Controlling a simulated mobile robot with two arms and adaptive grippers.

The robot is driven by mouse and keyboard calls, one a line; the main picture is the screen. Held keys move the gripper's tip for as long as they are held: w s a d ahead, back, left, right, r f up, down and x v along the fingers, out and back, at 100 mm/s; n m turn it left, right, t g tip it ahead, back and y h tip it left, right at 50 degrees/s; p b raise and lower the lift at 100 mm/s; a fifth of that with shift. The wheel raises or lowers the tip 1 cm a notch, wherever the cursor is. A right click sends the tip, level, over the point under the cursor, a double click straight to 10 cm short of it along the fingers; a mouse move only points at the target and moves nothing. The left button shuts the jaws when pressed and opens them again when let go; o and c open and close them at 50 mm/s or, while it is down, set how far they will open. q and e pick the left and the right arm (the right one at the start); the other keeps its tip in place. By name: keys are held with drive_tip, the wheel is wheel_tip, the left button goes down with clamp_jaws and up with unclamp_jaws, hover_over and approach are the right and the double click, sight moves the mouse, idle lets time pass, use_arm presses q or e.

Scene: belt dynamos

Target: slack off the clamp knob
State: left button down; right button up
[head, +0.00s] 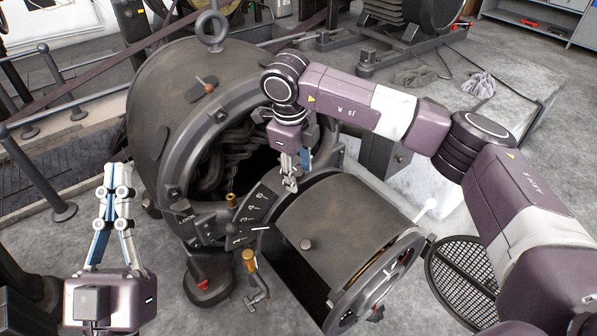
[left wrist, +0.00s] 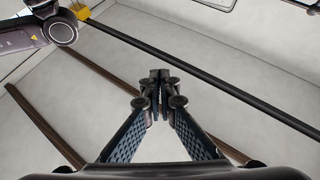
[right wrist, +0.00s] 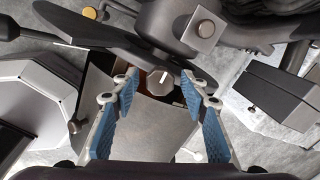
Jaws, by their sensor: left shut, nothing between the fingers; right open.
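A dark faceted knob with a white mark, seemingly the clamp knob (right wrist: 160,82), shows in the right wrist view, framed between the fingertips of my open right gripper (right wrist: 160,92). I cannot tell whether the fingers are around it or short of it. In the head view my right gripper (head: 290,182) points down beside the dark marked scale plate (head: 254,212) of the big dynamo (head: 165,95); I cannot make out the knob there. My left gripper (head: 117,170) is shut and empty, upright left of the dynamo; its closed tips also show in the left wrist view (left wrist: 160,76).
A brass-topped valve (head: 249,260) stands in front. A round grating (head: 465,275) lies on the floor at right. Rails (head: 50,175) stand at left.

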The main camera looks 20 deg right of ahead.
clamp_jaws()
